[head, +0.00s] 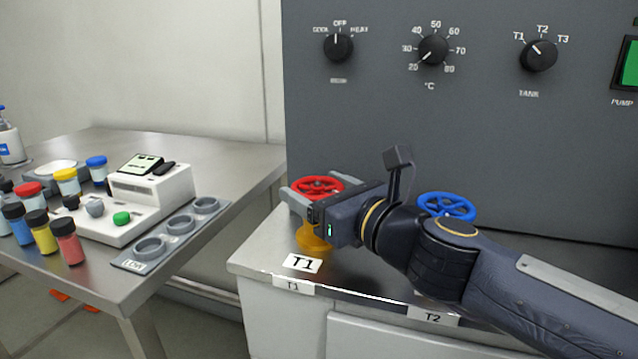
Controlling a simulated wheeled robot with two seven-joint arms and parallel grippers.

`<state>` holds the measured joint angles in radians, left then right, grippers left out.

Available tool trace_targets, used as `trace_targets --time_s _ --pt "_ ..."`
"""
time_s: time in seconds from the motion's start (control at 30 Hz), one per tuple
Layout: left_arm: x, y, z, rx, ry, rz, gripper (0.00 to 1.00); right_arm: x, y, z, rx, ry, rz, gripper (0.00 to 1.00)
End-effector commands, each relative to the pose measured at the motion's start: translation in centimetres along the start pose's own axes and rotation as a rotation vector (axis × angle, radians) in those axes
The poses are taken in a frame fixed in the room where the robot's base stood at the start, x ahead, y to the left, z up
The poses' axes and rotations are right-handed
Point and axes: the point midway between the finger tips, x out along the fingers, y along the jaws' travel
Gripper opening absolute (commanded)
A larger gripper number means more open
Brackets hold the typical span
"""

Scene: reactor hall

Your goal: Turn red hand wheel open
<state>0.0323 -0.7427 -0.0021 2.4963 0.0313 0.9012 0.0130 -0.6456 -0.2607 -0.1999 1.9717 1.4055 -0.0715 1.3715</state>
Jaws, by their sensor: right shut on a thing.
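The red hand wheel (319,184) sits on top of a yellow valve body (310,240) on the counter behind the T1 label. My right gripper (306,190) comes in from the right and is shut on the red hand wheel. Its grey fingers lie on the left and far sides of the wheel, and its body hides the wheel's lower right part. My left gripper is not in view.
A blue hand wheel (446,206) stands to the right, partly behind my right arm. A grey control panel (390,110) with several knobs rises behind. On the left, a steel table (225,163) holds a white instrument (140,200), several capped jars and a ring holder (165,240).

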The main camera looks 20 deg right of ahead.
Motion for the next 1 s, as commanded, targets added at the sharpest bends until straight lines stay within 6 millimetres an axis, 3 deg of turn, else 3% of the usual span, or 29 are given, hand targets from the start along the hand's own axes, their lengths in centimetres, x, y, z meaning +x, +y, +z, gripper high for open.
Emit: trace_targets --time_s 0.53,0.57,0.7,1.0 --pt "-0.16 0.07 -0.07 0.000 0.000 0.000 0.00 0.05 0.00 -0.23 0.001 0.004 0.027 0.49" --pt "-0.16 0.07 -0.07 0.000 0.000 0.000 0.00 0.06 0.00 -0.23 0.001 0.004 0.027 0.73" --pt "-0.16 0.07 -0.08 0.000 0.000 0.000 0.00 0.05 0.00 -0.18 0.001 0.003 0.026 0.92" --pt "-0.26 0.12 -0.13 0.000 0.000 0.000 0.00 0.03 0.00 0.02 0.000 0.001 0.026 0.94"
